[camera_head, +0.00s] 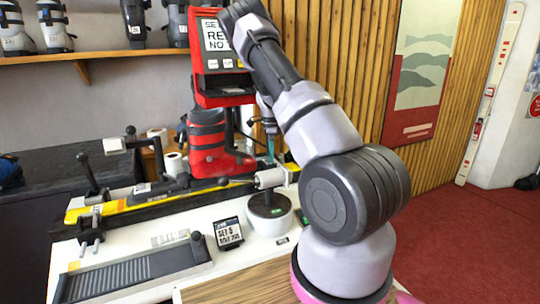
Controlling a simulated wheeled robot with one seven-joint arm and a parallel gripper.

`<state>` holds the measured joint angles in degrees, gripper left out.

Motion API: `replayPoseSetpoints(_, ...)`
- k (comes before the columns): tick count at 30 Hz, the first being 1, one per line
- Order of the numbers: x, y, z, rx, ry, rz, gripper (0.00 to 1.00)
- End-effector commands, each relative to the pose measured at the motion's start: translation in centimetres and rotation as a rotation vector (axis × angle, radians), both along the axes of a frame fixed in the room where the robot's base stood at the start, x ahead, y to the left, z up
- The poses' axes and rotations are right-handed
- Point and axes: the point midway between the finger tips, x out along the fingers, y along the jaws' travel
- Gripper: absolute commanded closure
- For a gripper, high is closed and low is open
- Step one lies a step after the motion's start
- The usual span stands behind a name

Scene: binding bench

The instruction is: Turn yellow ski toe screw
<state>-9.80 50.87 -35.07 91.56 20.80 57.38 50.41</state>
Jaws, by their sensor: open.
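The yellow ski (140,207) lies lengthwise on the white bench, partly covered by black binding parts and clamps. A red and black boot (207,140) stands behind the ski. A pale cylindrical part (268,179) sits near the ski's right end; I cannot tell whether it belongs to the toe piece. The toe screw itself cannot be made out. My gripper (271,152) points down behind my arm, just above and behind the pale cylinder. Its teal fingertip area is small and partly hidden. It appears open, with nothing visible in it.
A red machine (222,87) with a screen stands behind the boot. A round white stand (268,219) with a dark top and a small sign (229,234) are on the bench front. A ribbed grey tray (130,274) lies front left. Red carpet at right is clear.

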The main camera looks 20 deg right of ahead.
Motion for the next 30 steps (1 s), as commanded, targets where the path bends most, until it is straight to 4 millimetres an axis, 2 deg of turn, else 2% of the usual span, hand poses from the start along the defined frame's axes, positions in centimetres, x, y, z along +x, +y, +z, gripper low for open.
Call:
replayPoseSetpoints(8, -0.01, -0.01, -0.24, 0.000, 0.000, 0.000, 0.35)
replayPoseSetpoints(9, -0.01, -0.01, -0.24, 0.000, 0.000, 0.000, 0.39)
replayPoseSetpoints(14, -0.01, -0.01, -0.23, 0.000, 0.000, 0.000, 1.00)
replayPoseSetpoints(23, 0.00, -0.01, -0.20, 0.001, 0.000, 0.019, 1.00)
replayPoseSetpoints(30, 0.00, -0.05, -0.18, 0.001, -0.001, 0.124, 1.00)
